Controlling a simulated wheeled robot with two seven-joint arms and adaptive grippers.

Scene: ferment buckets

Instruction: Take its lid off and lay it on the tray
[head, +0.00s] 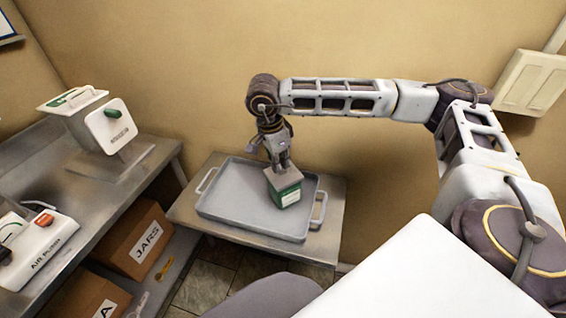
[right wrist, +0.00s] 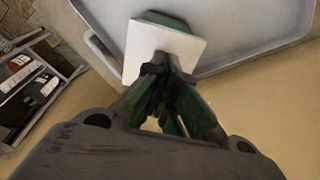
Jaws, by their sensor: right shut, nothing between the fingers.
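A small box (head: 289,196) with a green body, a white label and a pale square top stands at the right side of the grey tray (head: 225,211). My right gripper (head: 281,167) points down at its top, shut and empty. In the right wrist view, the shut fingertips (right wrist: 166,66) are at the near edge of the pale square top (right wrist: 155,42); whether they touch it is unclear. A white container (head: 110,128) with green handles stands on the left bench, with a slanted white panel like a lid (head: 62,102) at its top. My left gripper is out of view.
The tray lies on a low metal table (head: 325,240) against the wall. The left bench (head: 60,185) holds a device marked AIR PUMP (head: 45,245). A JARS carton (head: 140,238) sits below. The tray's left part is bare.

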